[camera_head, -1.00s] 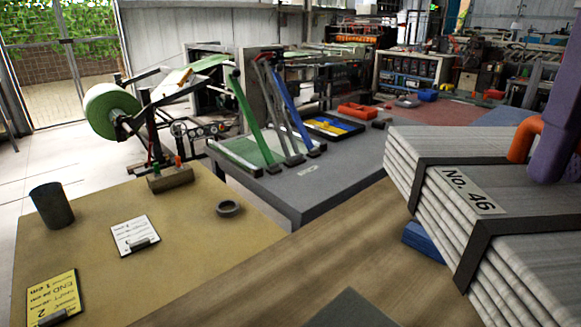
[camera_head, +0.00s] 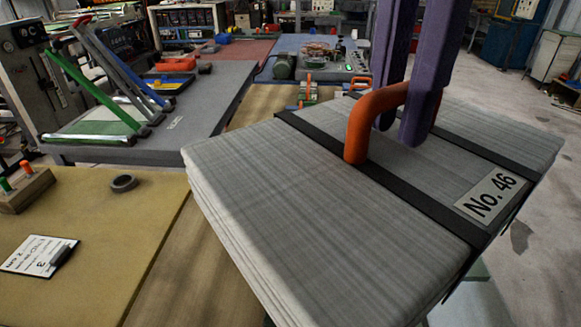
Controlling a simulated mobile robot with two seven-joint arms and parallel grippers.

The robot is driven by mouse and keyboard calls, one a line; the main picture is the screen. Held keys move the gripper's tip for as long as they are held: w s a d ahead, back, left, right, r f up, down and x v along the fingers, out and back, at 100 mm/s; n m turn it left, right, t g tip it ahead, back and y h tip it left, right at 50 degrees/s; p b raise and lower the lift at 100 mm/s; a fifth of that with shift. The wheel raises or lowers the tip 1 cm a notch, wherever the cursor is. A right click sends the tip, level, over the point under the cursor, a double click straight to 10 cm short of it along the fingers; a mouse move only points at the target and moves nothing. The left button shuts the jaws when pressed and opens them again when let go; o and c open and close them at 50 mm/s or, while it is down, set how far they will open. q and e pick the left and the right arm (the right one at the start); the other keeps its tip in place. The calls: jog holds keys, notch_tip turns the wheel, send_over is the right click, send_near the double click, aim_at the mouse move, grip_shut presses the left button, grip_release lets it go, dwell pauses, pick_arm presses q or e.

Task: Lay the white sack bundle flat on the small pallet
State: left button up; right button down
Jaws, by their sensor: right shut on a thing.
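The white sack bundle (camera_head: 315,210) is a thick greyish-white stack with black straps, a "No. 46" label and an orange handle (camera_head: 361,125). It fills the centre and right of the head view, broad face up and slightly tilted in the picture. My right gripper (camera_head: 400,132), with purple fingers, comes down from above and is shut on the orange handle. I cannot tell whether the underside of the bundle is free or resting on something. I cannot make out the small pallet. My left gripper is out of view.
A tan table (camera_head: 95,245) with a clipboard (camera_head: 40,256), a dark ring (camera_head: 124,183) and a wooden block (camera_head: 26,190) lies left. A grey bench (camera_head: 205,110) with green and blue bars stands behind. Open concrete floor (camera_head: 535,240) shows on the right.

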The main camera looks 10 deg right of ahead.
jog(key=n, duration=0.2)
jog(key=a+n, duration=0.1)
jog(key=n, duration=0.1)
jog(key=a+n, duration=0.1)
jog(key=n, duration=0.2)
jog(key=shift+s+f, duration=0.1)
jog(key=shift+s, duration=0.25)
jog(key=shift+s+a+n, duration=0.15)
jog(key=shift+a+n, duration=0.05)
jog(key=shift+n, duration=0.9)
jog(key=shift+f+n, duration=0.3)
notch_tip(320, 180, down, 20)
jog(key=shift+a+r, duration=0.1)
jog(key=shift+r, duration=0.1)
jog(key=shift+f+b, duration=0.1)
jog(key=shift+b, duration=0.2)
